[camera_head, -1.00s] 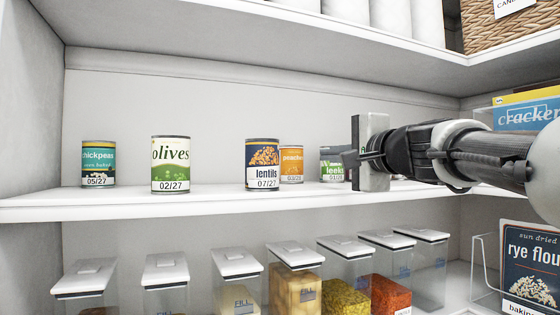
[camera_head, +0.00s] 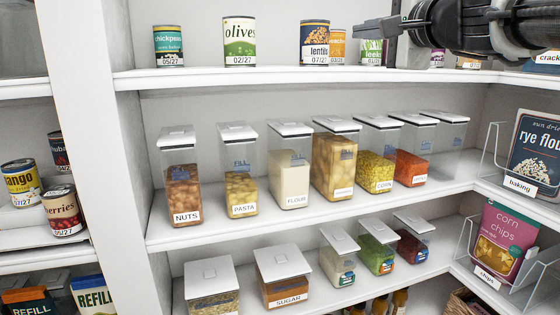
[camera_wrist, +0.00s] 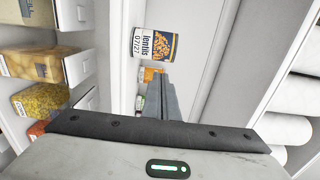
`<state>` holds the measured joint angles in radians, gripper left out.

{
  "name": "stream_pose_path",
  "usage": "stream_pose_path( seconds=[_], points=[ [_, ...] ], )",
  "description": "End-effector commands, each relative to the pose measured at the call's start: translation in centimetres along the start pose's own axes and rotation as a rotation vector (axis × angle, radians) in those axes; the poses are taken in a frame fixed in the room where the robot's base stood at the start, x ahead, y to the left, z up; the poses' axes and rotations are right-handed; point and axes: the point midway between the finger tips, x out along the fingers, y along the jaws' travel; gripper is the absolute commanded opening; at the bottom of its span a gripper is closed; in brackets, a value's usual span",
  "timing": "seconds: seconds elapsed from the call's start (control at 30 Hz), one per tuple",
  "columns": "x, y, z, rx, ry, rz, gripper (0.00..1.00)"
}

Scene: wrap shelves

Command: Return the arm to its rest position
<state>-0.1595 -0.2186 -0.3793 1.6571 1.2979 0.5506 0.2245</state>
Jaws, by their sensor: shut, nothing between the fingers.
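My gripper (camera_head: 368,29) is at the upper right of the head view, in front of the can shelf, pointing left. In the wrist view my gripper's fingers (camera_wrist: 163,92) are together with nothing between them. The fingers are apart from the lentils can (camera_head: 314,43), which also shows in the wrist view (camera_wrist: 155,45). The orange peaches can (camera_head: 337,45) stands behind the lentils can. The leeks can (camera_head: 371,53) is partly hidden behind my gripper.
The olives can (camera_head: 239,42) and chickpeas can (camera_head: 168,46) stand to the left on the same shelf. Lidded containers fill the shelves below, such as the pasta container (camera_head: 240,187). A white upright panel (camera_head: 88,120) is at the left. A rye flour pack (camera_head: 537,150) stands at the right.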

Motion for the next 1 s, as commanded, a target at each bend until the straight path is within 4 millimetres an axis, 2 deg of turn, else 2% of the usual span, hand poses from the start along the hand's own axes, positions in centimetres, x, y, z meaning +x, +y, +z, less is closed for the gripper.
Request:
stream_pose_path(
  seconds=[0.07,0.1,0.27,0.37,0.5,0.6,0.7,0.83,0.9,1.0],
  points=[
    [-0.1,0.1,0.1,-0.004,-0.002,0.004,0.0],
    [-1.0,2.0,1.5,-0.066,-0.03,0.06,0.0],
    [-4.2,9.2,5.9,-0.286,-0.137,0.246,0.0],
    [-7.0,14.3,8.4,-0.441,-0.217,0.373,0.0],
    [-12.4,22.1,11.2,-0.691,-0.342,0.574,0.0],
    [-16.7,27.5,12.0,-0.869,-0.431,0.721,0.0],
    [-20.6,31.7,11.9,-1.023,-0.502,0.85,0.0],
    [-24.3,35.0,11.2,-1.161,-0.565,0.97,0.0],
    [-25.4,36.0,10.9,-1.203,-0.584,1.009,0.0],
    [-25.9,36.4,10.7,-1.224,-0.594,1.028,0.0]
  ],
)
